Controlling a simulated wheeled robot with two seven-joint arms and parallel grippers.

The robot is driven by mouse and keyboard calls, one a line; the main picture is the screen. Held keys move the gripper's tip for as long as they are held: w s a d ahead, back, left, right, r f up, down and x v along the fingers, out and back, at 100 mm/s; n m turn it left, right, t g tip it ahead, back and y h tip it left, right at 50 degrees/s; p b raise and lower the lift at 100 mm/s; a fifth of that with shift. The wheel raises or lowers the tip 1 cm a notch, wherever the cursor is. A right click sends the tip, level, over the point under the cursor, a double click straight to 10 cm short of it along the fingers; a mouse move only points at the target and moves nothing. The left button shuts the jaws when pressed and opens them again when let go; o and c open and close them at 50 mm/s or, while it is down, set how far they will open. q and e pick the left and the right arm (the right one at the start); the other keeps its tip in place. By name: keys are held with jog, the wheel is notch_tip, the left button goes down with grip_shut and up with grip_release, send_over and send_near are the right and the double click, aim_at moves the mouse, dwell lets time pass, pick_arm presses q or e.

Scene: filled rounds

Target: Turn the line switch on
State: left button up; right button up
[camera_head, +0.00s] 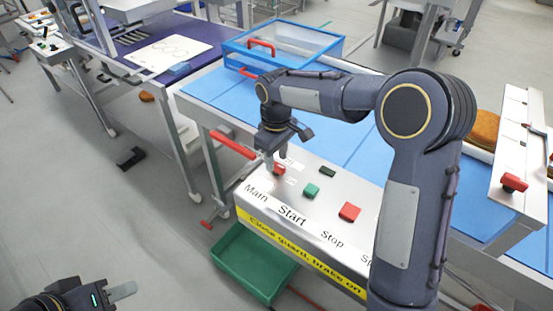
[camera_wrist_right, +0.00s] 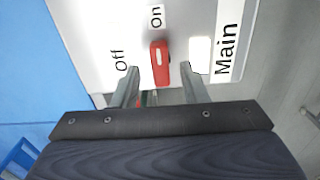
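The line switch is a small red handle on the white sloped panel (camera_head: 262,184), near the word "Main" in the head view. In the right wrist view the red handle (camera_wrist_right: 160,62) is long up and down, its upper end towards the "On" label (camera_wrist_right: 155,17). The "Off" label (camera_wrist_right: 118,60) is to its left. My right gripper (camera_wrist_right: 160,72) is open, one finger on each side of the handle with gaps showing; it also shows over the switch in the head view (camera_head: 274,163). My left gripper (camera_head: 122,291) is at the bottom left, away from the panel; its opening is unclear.
A green button (camera_head: 311,190) and a red button (camera_head: 349,212) stand right of the switch, with a dark one (camera_head: 327,171) behind. A red bar (camera_head: 233,146) is left of the panel. A green crate (camera_head: 240,268) is below. My right arm hides part of the panel.

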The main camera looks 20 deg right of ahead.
aim_at(277, 164)
notch_tip(277, 164, up, 7)
jog(key=shift+f, duration=0.2)
dwell(0.4)
